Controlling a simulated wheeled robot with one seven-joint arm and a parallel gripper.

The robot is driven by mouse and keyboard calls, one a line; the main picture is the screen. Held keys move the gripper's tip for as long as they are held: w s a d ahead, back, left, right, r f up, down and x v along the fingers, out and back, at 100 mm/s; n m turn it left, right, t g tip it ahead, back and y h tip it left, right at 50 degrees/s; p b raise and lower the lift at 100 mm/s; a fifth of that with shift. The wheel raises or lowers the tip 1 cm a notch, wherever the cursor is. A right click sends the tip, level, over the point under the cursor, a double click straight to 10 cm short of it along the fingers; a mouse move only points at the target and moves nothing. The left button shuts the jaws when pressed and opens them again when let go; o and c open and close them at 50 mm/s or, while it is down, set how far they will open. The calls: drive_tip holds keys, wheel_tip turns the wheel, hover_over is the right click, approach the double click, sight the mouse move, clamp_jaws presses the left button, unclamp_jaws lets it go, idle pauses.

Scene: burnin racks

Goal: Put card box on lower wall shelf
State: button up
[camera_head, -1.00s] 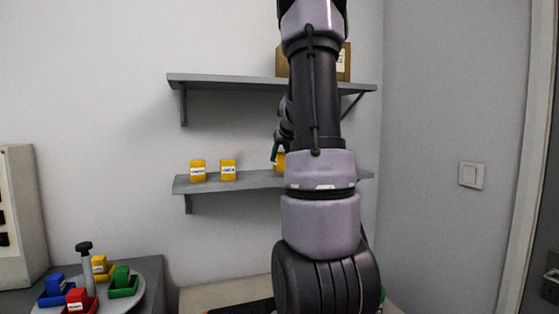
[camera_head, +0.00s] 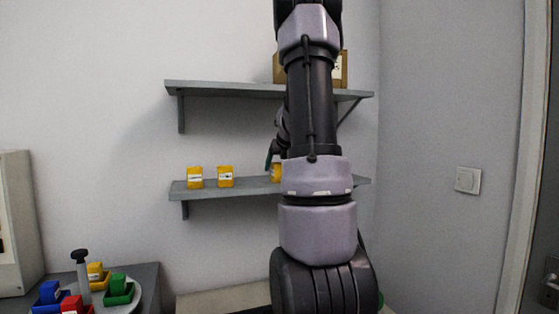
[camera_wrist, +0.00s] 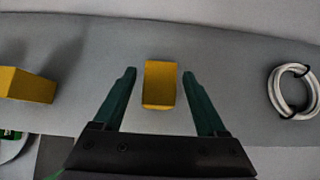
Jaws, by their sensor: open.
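The lower wall shelf (camera_head: 245,187) is a grey board on the wall. Two yellow boxes with white labels, a left one (camera_head: 195,177) and a second one (camera_head: 225,176), stand on it. A third yellow box (camera_head: 276,172) is on the shelf, partly hidden by my arm. In the wrist view a yellow box (camera_wrist: 160,84) stands on the grey shelf between the green fingers of my gripper (camera_wrist: 160,80), with a gap on each side. My gripper is open. In the head view my gripper (camera_head: 271,158) is mostly hidden behind my arm.
The upper shelf (camera_head: 220,88) holds a brown box (camera_head: 340,68). A white cable coil (camera_wrist: 292,91) lies right of the gripper and another yellow box (camera_wrist: 26,85) stands left. A round tray (camera_head: 125,299) with coloured bins stands at lower left.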

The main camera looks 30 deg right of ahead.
drive_tip(key=v, duration=1.2)
drive_tip(key=s+a+n+y, duration=0.2)
drive_tip(key=s+a+n, duration=0.1)
drive_tip(key=a+n, duration=0.5)
drive_tip(key=s+a+n+y, duration=0.1)
drive_tip(key=s+a+n, duration=0.3)
drive_tip(key=a+n, duration=0.4)
drive_tip(key=s+a+f+n+g+y, duration=0.1)
drive_tip(key=s+a+f+n, duration=0.3)
drive_tip(key=s+a+n, duration=0.9)
drive_tip(key=n, duration=0.6)
drive_tip(key=shift+a+g, duration=0.3)
drive_tip(key=shift+f, duration=0.1)
